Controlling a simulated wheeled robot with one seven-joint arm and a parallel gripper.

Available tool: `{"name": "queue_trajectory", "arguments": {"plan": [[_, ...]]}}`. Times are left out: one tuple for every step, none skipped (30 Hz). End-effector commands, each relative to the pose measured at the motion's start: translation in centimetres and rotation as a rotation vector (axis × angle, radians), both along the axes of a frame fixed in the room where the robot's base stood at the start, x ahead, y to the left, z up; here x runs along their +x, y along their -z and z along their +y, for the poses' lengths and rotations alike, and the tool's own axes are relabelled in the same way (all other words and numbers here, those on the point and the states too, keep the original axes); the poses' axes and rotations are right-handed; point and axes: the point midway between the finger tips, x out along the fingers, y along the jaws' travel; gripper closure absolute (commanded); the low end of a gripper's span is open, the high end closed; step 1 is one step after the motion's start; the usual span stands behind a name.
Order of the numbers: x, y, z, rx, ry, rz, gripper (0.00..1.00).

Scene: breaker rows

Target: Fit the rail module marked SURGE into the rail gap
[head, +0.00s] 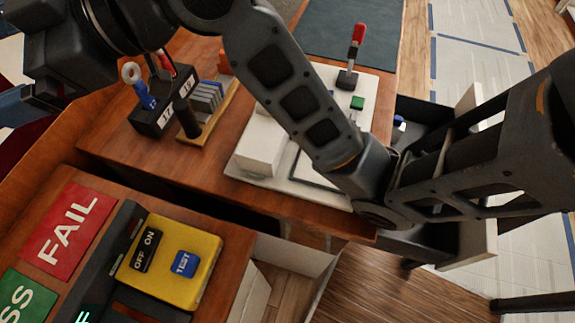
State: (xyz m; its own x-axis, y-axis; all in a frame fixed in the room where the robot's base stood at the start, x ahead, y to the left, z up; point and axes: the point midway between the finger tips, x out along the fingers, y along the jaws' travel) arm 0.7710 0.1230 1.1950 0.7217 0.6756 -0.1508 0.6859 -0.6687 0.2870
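I cannot make out a module with the word SURGE, nor a rail gap, in the head view. Several grey slab-like pieces (205,98) stand side by side on a small wooden stand (212,122) on the wooden table; no marking on them is readable. My arm crosses the picture from the right, and its wrist reaches the upper left corner. The dark end of my arm is cut up by the picture edge, with a blue shape beside it. My fingertips cannot be made out, so what they hold is hidden.
A black tool block (165,108) stands left of the stand. A white unit (265,145) with a red-handled lever (357,45) sits behind my arm. In front are a yellow switch box (170,262), a red FAIL plate (68,230) and a green plate (14,298). A dark gap separates the tables.

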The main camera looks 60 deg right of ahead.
Motion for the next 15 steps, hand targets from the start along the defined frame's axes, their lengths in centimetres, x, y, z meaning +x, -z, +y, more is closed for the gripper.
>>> {"name": "queue_trajectory", "arguments": {"plan": [[-0.1,0.1,0.4,0.07,0.03,0.006,0.02],[-0.1,0.1,0.5,0.109,0.051,0.009,0.02],[-0.1,0.2,0.5,0.158,0.08,0.013,0.02],[-0.1,0.3,0.5,0.195,0.103,0.016,0.02],[-0.2,0.5,0.5,0.232,0.126,0.022,0.02],[-0.3,0.8,0.4,0.278,0.159,0.03,0.02],[-0.5,1.1,0.4,0.315,0.184,0.037,0.02],[-0.7,1.6,0.3,0.349,0.211,0.046,0.02],[-1.0,2.2,0.1,0.395,0.249,0.059,0.02],[-1.3,2.8,-0.1,0.429,0.279,0.07,0.02],[-1.7,3.5,-0.3,0.458,0.31,0.081,0.02],[-2.2,4.4,-0.5,0.495,0.351,0.097,0.02],[-2.7,5.2,-0.7,0.52,0.382,0.108,0.02],[-3.3,6.0,-1.0,0.543,0.413,0.121,0.02],[-4.1,7.1,-1.3,0.567,0.454,0.137,0.02]]}}
